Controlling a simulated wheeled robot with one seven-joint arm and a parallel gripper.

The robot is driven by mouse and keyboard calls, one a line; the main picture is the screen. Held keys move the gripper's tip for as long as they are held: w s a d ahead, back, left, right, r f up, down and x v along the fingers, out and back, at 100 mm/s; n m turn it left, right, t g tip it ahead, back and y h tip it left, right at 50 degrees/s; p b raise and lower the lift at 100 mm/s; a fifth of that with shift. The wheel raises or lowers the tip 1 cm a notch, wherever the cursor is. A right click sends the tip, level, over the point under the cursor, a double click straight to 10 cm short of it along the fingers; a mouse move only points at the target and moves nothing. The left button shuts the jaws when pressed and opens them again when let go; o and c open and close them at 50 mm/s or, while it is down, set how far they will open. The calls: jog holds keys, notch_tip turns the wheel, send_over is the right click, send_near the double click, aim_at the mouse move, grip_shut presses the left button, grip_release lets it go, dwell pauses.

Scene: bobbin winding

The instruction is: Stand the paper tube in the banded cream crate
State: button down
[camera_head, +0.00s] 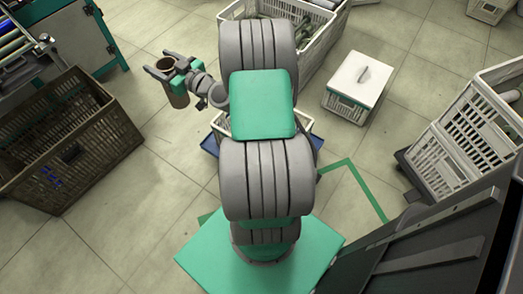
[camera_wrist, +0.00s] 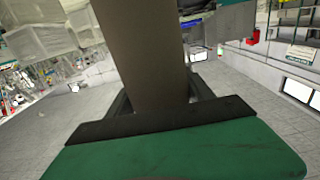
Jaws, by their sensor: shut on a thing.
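The paper tube (camera_head: 178,92) is a brown, open-ended cylinder, roughly upright. My gripper (camera_head: 163,64) is shut around it near its upper end, with a grey finger on either side. In the wrist view the tube (camera_wrist: 145,55) rises between the fingers, beyond my green gripper body. The tube hangs over open floor, right of the brown crate. A cream crate (camera_head: 221,122) stands on a blue base, mostly hidden under my arm. Another cream crate (camera_head: 322,48) stands behind my arm at the top.
A dark brown crate (camera_head: 75,150) stands at the left. A white-lidded box (camera_head: 357,83) stands right of my arm. White stacked crates (camera_head: 455,150) stand at the right, near a dark panel (camera_head: 450,240). A conveyor (camera_head: 25,50) is at upper left. Floor is clear between them.

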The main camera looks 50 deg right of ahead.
jog(key=s+d+f+m+h+b, duration=0.25)
jog(key=d+f+b, duration=0.75)
jog(key=d+f, duration=0.55)
jog(key=s+d+f+m+h+b, duration=0.2)
jog(key=s+d+f+h+b, duration=0.15)
jog(key=d+f+b, duration=1.15)
notch_tip(320, 180, down, 14)
jog(key=a, duration=0.2)
jog(key=shift+r+g+h, duration=0.15)
jog(key=shift+g+h, duration=0.15)
jog(key=shift+c, duration=1.9)
grip_release()
jog(key=shift+r, duration=0.1)
jog(key=p+v, duration=0.1)
jog(key=v, duration=1.1)
jog(key=shift+r, duration=0.5)
